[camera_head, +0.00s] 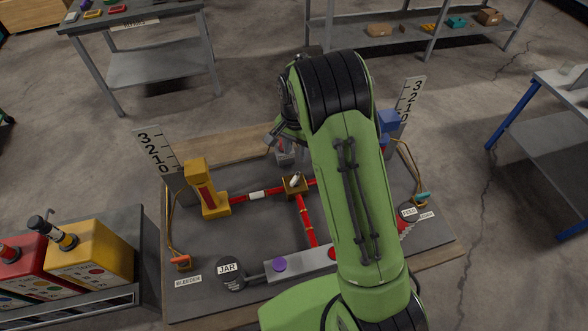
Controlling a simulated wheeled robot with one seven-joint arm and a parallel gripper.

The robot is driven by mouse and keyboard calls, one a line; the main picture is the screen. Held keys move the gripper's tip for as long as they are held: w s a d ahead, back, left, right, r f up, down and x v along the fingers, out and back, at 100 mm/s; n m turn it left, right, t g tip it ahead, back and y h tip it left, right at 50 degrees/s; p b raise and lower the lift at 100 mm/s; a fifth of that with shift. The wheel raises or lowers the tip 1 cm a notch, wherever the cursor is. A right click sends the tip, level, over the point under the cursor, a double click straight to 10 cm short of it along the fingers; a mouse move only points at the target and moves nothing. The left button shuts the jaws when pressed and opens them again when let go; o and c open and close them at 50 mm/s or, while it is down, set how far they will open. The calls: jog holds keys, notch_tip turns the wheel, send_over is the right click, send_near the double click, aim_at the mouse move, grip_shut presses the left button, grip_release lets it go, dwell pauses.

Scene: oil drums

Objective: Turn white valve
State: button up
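A small white valve handle (295,180) sits on a brass-coloured block (294,190) where the red pipes (307,222) meet on the board. My gripper (284,148) is behind the white handle in the camera_head view, apart from it in the picture. My green arm covers the board's right-middle part and part of the gripper. The finger gap is small and partly hidden, so I cannot tell whether the gripper is open or shut.
Yellow and red boxes (95,247) stand on a rack at left. Tables stand at the back and right, with clear floor between.

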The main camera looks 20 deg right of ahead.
aim_at(295, 177)
jog(key=f, duration=1.3)
jog(key=shift+w+f+p, duration=0.1)
jog(key=shift+w+p, duration=0.2)
jog(key=shift+p, duration=0.1)
grip_shut()
